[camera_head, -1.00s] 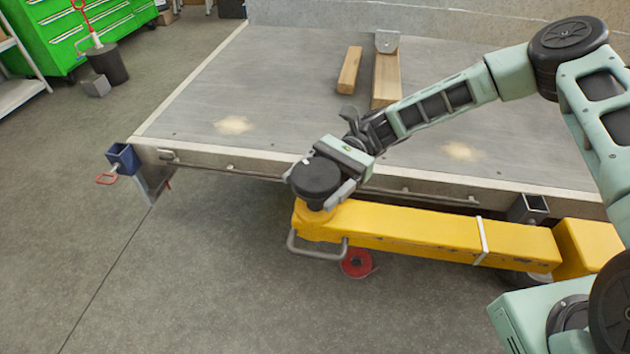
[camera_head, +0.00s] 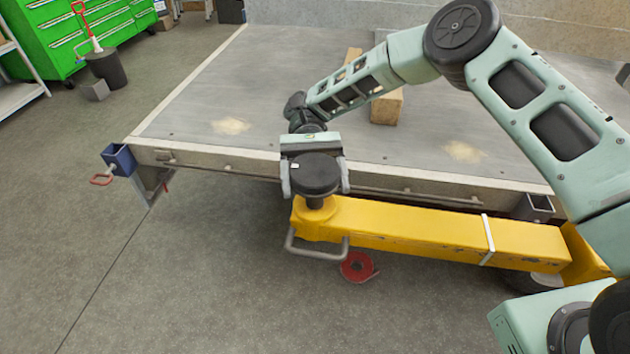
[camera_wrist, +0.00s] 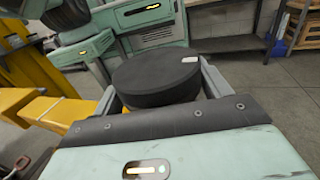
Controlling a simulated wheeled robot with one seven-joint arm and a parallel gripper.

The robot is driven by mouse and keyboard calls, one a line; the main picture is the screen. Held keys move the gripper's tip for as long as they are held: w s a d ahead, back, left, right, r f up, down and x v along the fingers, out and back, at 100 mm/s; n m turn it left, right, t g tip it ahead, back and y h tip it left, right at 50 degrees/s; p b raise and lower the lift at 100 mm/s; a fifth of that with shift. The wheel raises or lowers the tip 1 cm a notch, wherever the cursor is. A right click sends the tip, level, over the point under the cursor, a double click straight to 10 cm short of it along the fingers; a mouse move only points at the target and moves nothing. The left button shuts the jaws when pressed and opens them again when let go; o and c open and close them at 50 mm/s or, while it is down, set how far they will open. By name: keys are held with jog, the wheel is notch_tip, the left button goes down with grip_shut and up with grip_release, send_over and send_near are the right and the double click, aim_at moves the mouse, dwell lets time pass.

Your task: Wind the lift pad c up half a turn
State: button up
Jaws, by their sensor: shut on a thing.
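The lift pad is a round black disc (camera_head: 315,174) with a small white mark near its rim. It sits on a short dark stem at the left end of the yellow lift arm (camera_head: 400,228), in front of the trailer frame's edge. My gripper (camera_head: 315,184) is shut on the pad, one finger on each side. In the wrist view the pad (camera_wrist: 158,78) lies between the two fingers, with its white mark at the upper right. The pad's underside is hidden in the wrist view.
The trailer deck (camera_head: 210,95) lies behind the pad, with wooden blocks (camera_head: 387,106) on it.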

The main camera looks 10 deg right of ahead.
jog(key=shift+f+n+h, duration=0.3)
jog(key=shift+n+h, duration=0.1)
jog(key=shift+h, duration=0.3)
jog(key=o, duration=1)
jog(key=shift+r, duration=0.1)
jog(key=shift+r, duration=0.1)
